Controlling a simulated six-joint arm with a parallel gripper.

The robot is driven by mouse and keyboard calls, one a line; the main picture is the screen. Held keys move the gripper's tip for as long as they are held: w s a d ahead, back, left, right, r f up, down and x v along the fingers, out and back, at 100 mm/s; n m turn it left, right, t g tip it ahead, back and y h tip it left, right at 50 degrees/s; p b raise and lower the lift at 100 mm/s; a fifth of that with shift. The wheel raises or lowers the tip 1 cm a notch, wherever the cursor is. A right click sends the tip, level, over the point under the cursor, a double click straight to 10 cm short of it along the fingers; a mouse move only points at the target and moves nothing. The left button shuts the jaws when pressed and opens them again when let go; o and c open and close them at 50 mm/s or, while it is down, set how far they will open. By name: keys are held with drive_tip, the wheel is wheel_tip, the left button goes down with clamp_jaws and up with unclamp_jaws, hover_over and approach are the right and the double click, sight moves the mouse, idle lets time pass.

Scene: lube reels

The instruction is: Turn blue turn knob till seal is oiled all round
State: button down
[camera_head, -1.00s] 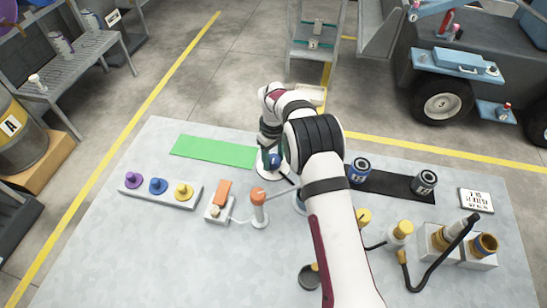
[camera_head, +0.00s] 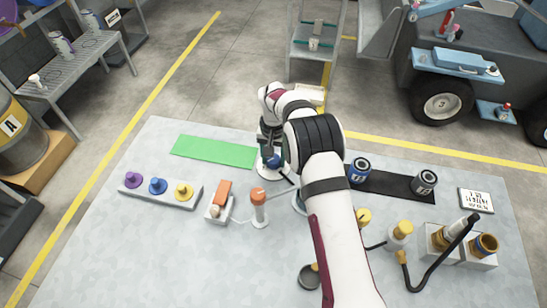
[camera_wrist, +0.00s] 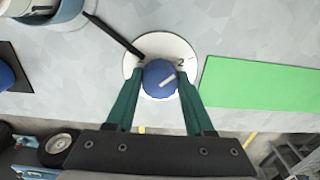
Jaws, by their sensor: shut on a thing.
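The blue turn knob (camera_wrist: 160,79) sits on a round white plate (camera_wrist: 184,51) marked with a "2". A pale stripe on the knob slants up to the right in the wrist view. The knob also shows in the head view (camera_head: 272,161), partly behind my arm. My gripper (camera_wrist: 161,83) is shut on the knob, one green finger on each side. A dark rod (camera_wrist: 115,33) reaches from the plate to the upper left. A blue and white round part (camera_wrist: 60,12) is cut off at the wrist view's top left. I cannot make out the seal or any oil on it.
An orange-topped dispenser (camera_head: 258,207) stands left of my arm. Purple, blue and yellow knobs stand on a grey block (camera_head: 160,194) at left. A green mat (camera_head: 214,151) and a black mat (camera_head: 395,184) with two cans flank the work spot. A labelled sign (camera_head: 476,200) lies at right.

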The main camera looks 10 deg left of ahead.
drive_tip(key=shift+m, duration=1.6)
drive_tip(key=shift+c, duration=1.4)
unclamp_jaws()
wheel_tip(320, 180, up, 16)
drive_tip(key=shift+f, duration=0.1)
